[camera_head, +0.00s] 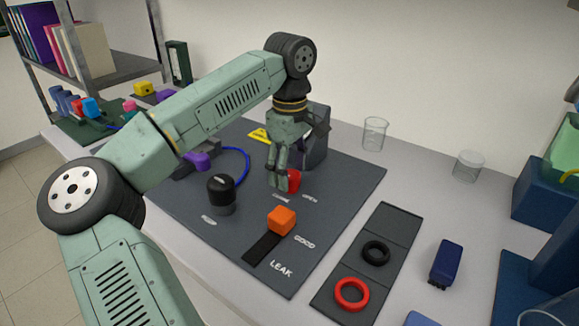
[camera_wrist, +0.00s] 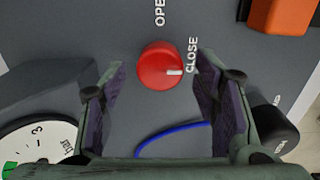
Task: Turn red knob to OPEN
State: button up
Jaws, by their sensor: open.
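The red knob (camera_head: 293,181) stands on the dark panel, partly hidden by my gripper in the head view. In the wrist view the red knob (camera_wrist: 158,65) has a white mark pointing right, at the CLOSE label (camera_wrist: 192,55). The OPEN label (camera_wrist: 160,12) is above the knob there, cut off by the picture edge. In the head view the OPEN label (camera_head: 310,198) lies to the knob's lower right. My gripper (camera_head: 279,182) points down, just beside or over the knob. Its fingers are apart in the wrist view (camera_wrist: 163,82), with the knob ahead between their tips, not visibly gripped.
A black knob (camera_head: 221,190) and an orange block (camera_head: 281,220) on a GOOD/LEAK slot stand nearby. A gauge (camera_wrist: 38,140) and blue hose (camera_wrist: 170,132) are close to my fingers. A tray (camera_head: 398,225) holds black and red rings.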

jog(key=shift+c, duration=0.2)
jog(key=c, duration=1.1)
jog(key=n+b, duration=0.1)
jog(key=n, duration=0.3)
jog(key=shift+n, duration=0.4)
jog(key=n+b, duration=0.1)
jog(key=n, duration=0.3)
jog(key=shift+s+a+n, duration=0.1)
jog(key=shift+n, duration=0.2)
jog(key=n, duration=0.4)
jog(key=shift+s+b, duration=0.1)
jog(key=shift+b, duration=0.3)
jog(key=shift+n+b, duration=0.3)
jog(key=shift+n, duration=2)
